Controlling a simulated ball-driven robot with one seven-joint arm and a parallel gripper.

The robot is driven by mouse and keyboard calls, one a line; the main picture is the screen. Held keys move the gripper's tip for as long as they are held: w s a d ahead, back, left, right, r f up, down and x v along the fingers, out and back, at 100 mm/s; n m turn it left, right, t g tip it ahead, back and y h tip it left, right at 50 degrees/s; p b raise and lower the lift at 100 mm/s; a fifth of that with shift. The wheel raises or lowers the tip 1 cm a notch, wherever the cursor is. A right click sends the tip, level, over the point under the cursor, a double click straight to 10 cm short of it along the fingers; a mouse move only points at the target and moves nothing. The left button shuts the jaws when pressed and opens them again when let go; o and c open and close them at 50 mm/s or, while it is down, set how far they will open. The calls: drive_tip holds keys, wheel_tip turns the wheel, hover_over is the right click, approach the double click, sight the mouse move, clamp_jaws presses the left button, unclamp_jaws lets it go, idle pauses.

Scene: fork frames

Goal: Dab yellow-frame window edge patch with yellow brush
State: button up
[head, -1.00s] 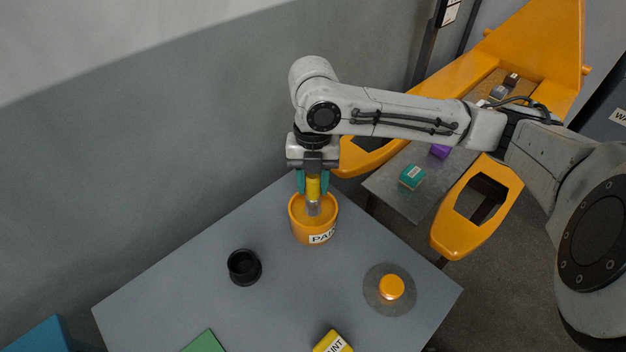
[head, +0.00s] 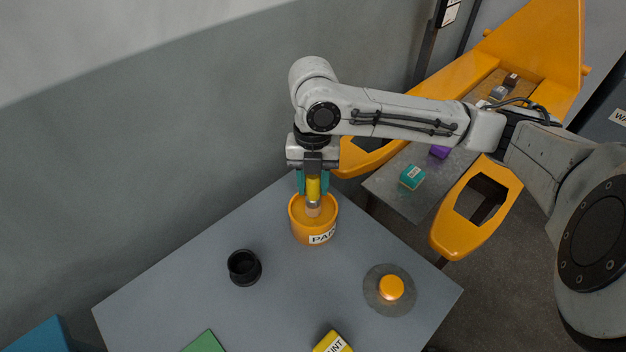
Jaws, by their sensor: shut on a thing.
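My gripper (head: 313,184) points straight down with its teal fingers shut on the yellow brush (head: 313,190). The brush hangs upright, and its lower end is over or inside the mouth of the orange paint pot (head: 318,229). I cannot tell whether the tip touches the paint. The pot stands on the grey table near its far corner, with a white label on its front. I do not see a yellow-framed window or an edge patch in this view.
The grey table (head: 290,300) also holds a black cup (head: 244,267), an orange knob on a grey disc (head: 391,288), a yellow labelled block (head: 333,342) and a green item (head: 205,342).

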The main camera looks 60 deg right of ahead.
drive_tip(key=shift+r+p, duration=2.55)
drive_tip(key=shift+r, duration=0.9)
